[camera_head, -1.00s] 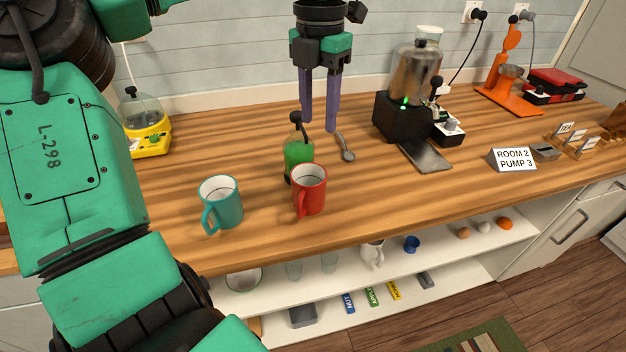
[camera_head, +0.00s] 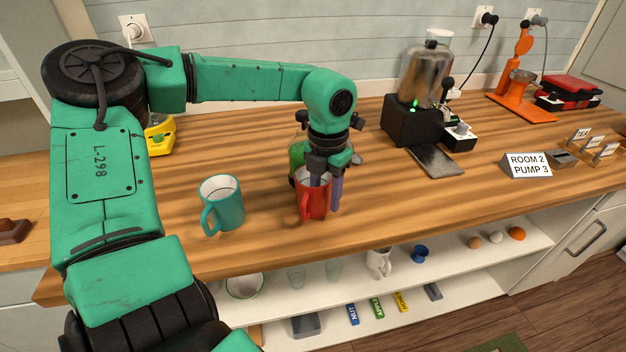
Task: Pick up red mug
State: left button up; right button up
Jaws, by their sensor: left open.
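The red mug (camera_head: 308,203) stands upright on the wooden counter, its handle toward the front left. My left gripper (camera_head: 325,198) points down at the mug from above. It is open, with one finger at the mug's mouth and the other outside its right wall. I cannot tell whether the fingers touch the mug. The gripper hides part of the rim. My right gripper does not show.
A teal mug (camera_head: 222,207) stands just left of the red mug. A green bottle (camera_head: 297,157) is close behind it, partly hidden. A coffee machine (camera_head: 412,122) and a sign (camera_head: 527,165) stand to the right. The counter (camera_head: 400,205) is clear right of the red mug.

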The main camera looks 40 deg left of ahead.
pick_arm(q)
jog(key=shift+f, duration=0.2)
grip_shut()
dwell(1.2)
